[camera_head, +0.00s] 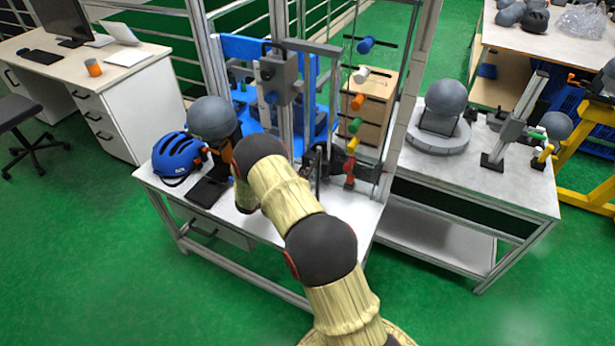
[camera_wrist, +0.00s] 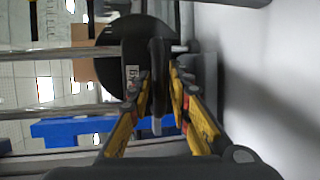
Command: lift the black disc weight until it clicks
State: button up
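The black disc weight (camera_wrist: 112,48) shows in the wrist view, upper left of centre, with a small white label near its lower edge. A dark upright bar or handle (camera_wrist: 157,62) stands in front of the disc's right part. My gripper (camera_wrist: 161,82) has its yellow fingers on either side of this bar, with the fingertips close to it. I cannot tell whether both fingers touch it. In the head view my arm reaches over the tower's white table (camera_head: 235,215), and my wrist hides the gripper. Dark parts (camera_head: 322,163) at the tower's foot are too small to make out.
Metal rails of the drop tower (camera_head: 284,95) rise behind my arm. A blue helmet (camera_head: 177,155) and a grey ball-shaped head form (camera_head: 212,120) are left on the table. Another bench (camera_head: 470,185) with a grey ball stands to the right. Green floor is open in front.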

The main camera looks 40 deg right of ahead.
jog(key=c, duration=0.3)
grip_shut()
dwell(0.5)
